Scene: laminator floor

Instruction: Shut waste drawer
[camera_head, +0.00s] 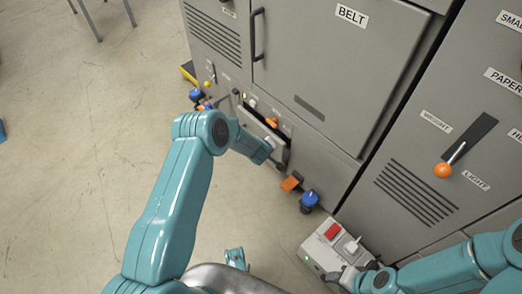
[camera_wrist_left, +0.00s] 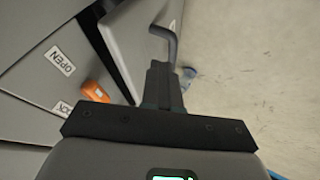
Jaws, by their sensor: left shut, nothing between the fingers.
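The waste drawer (camera_head: 264,128) is low on the grey machine in the head view. It appears to stand out from the machine face, but my left arm partly covers it and its label cannot be read. My left gripper (camera_head: 284,158) is at its front edge. In the left wrist view my left gripper (camera_wrist_left: 161,78) has its fingers together, empty, beside a light grey panel (camera_wrist_left: 130,35) with a dark bent handle (camera_wrist_left: 170,42). Whether the fingertips touch it is unclear. My right gripper (camera_head: 347,276) is low at the right; its fingers are not clear.
A control box (camera_head: 318,258) with red and white switches stands on the floor near my right gripper. Orange (camera_head: 291,183) and blue (camera_head: 309,199) parts stick out at the machine's foot. A lever with an orange knob (camera_head: 443,170) is at the right.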

